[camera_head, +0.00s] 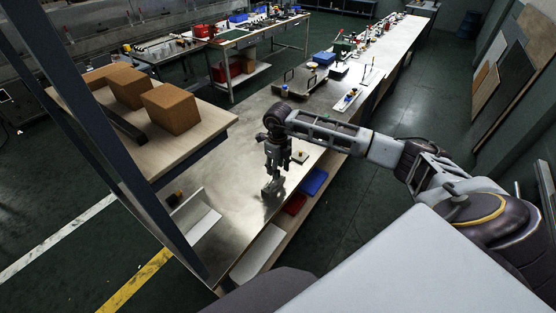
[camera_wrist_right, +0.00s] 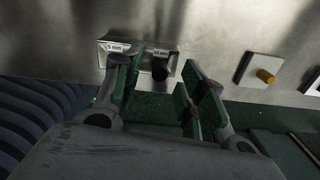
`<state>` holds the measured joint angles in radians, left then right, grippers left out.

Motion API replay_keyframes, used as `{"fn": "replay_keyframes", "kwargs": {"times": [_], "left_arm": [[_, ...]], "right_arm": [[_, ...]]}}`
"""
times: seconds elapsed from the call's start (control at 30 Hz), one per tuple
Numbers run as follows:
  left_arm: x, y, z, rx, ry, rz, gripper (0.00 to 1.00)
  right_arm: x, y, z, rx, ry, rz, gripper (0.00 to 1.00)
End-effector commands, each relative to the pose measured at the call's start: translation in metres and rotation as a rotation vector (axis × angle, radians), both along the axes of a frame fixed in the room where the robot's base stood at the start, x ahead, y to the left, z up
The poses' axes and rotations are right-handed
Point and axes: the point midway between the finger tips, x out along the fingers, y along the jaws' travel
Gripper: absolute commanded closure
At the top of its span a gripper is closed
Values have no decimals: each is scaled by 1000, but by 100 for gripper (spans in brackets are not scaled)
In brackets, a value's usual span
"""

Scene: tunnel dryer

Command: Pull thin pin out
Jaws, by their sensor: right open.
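My right gripper (camera_head: 274,172) points down just above the metal bench top in the head view. In the right wrist view its green-padded fingers (camera_wrist_right: 157,78) are spread apart with nothing between the pads. A metal block (camera_wrist_right: 140,47) with two small labels, one reading 5 mm, lies just beyond the fingertips. A dark round pin (camera_wrist_right: 160,70) stands on it below the right-hand label, between the fingers in the picture. The left finger covers the area under the 5 mm label, so I cannot see a thin pin there. My left gripper is not in view.
A light plate with an orange-brown peg (camera_wrist_right: 265,76) lies to the right of the block; in the head view this plate (camera_head: 300,157) is beside my gripper. Red (camera_head: 295,204) and blue (camera_head: 314,181) bins sit below the bench edge. Brown boxes (camera_head: 171,109) stand on a shelf at left.

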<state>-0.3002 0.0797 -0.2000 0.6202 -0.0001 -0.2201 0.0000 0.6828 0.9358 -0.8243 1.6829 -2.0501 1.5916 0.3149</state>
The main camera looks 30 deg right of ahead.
Motion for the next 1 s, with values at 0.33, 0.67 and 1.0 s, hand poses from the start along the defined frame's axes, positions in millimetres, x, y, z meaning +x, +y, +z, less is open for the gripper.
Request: {"fn": "replay_keyframes", "kwargs": {"times": [0.33, 0.67, 1.0], "left_arm": [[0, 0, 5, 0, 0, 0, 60], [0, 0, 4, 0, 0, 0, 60], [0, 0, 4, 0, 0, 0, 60]], "right_arm": [[0, 0, -25, 0, 2, 0, 59], [0, 0, -27, 0, 1, 0, 59], [0, 0, -27, 0, 1, 0, 100]]}}
